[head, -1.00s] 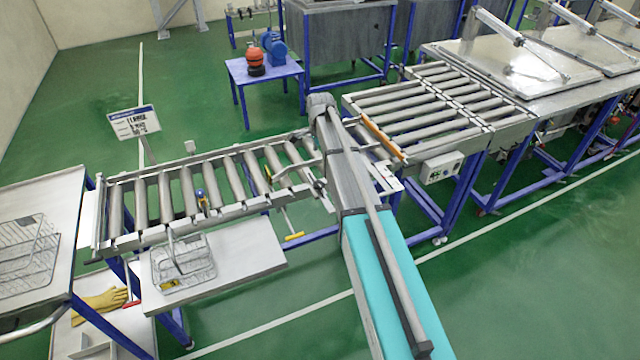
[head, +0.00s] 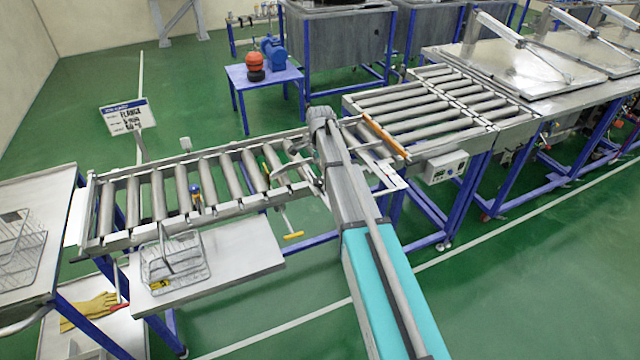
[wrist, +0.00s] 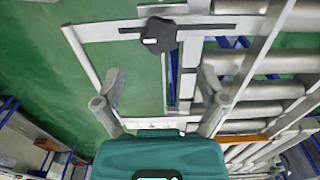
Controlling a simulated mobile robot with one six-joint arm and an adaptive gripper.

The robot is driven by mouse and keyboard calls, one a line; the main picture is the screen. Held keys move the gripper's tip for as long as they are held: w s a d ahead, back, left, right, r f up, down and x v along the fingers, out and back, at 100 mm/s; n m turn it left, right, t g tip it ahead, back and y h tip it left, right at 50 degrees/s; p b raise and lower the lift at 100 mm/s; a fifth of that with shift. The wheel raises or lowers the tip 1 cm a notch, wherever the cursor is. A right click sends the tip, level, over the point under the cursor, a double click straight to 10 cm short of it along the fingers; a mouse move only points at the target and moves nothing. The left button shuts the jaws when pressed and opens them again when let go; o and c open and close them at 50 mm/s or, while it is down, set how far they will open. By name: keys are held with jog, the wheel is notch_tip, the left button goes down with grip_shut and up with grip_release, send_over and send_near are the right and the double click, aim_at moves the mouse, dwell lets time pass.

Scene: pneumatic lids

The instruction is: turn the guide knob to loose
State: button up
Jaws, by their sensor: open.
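The guide knob (wrist: 158,34), dark and lobed, sits on a plate with a dark straight slot at the top of the wrist view. My gripper (wrist: 160,76) is open and empty. Its two grey fingers stand wide apart, below the knob in the picture, with a gap between them and it. The knob is roughly centred between the fingers. Its turning state cannot be read. In the head view my arm reaches over the roller conveyor (head: 140,235), and I cannot make out the knob or the fingertips clearly there.
A wire basket (head: 175,262) stands on a shelf before the conveyor. An orange bar (head: 384,136) crosses near the right-hand rollers. A control box (head: 446,167) hangs on the right frame. A sign (head: 128,117) and a blue table (head: 264,76) stand behind. Green floor is open at lower right.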

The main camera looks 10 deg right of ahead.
aim_at(320, 180)
jog(key=shift+f+b, duration=2.3)
jog(key=shift+f, duration=0.35)
jog(key=c, duration=1.2)
jog(key=shift+o, duration=0.2)
